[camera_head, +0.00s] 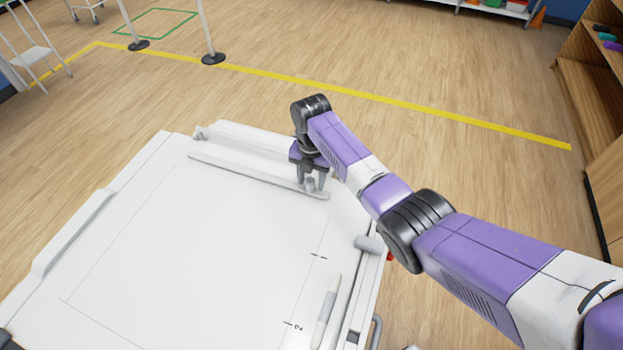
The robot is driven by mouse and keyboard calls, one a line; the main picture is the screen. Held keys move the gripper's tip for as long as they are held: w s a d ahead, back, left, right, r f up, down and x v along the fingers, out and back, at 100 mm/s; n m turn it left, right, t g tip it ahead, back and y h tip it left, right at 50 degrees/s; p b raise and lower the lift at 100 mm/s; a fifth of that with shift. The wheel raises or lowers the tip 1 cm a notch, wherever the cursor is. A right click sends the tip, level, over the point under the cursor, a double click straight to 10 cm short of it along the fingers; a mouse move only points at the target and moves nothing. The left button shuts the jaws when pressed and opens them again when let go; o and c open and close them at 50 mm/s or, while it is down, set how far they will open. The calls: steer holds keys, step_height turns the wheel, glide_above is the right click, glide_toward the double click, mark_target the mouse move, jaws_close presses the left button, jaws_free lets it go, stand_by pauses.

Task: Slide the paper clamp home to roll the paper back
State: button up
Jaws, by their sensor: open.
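A long pale grey bar (240,172), which looks like the paper clamp, lies across the far part of a white board (150,240). A small upright grey knob (311,186) stands near the bar's right end. My gripper (312,183) points down at this knob with its fingers open, one on each side of it. I cannot tell whether either finger touches it. The paper is hard to tell from the white board; thin lines mark a large rectangle on it. A pale roller-like housing (250,137) runs along the board's far edge, behind the bar.
Black marks, one labelled 2 (298,326), run along the board's right side. A pen-like white and grey stick (327,310) lies there. A grey handle (370,244) sits on the right edge.

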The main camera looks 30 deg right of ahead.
step_height(320, 180, up, 8)
steer(key=shift+f, duration=0.15)
stand_by(0.3)
stand_by(0.4)
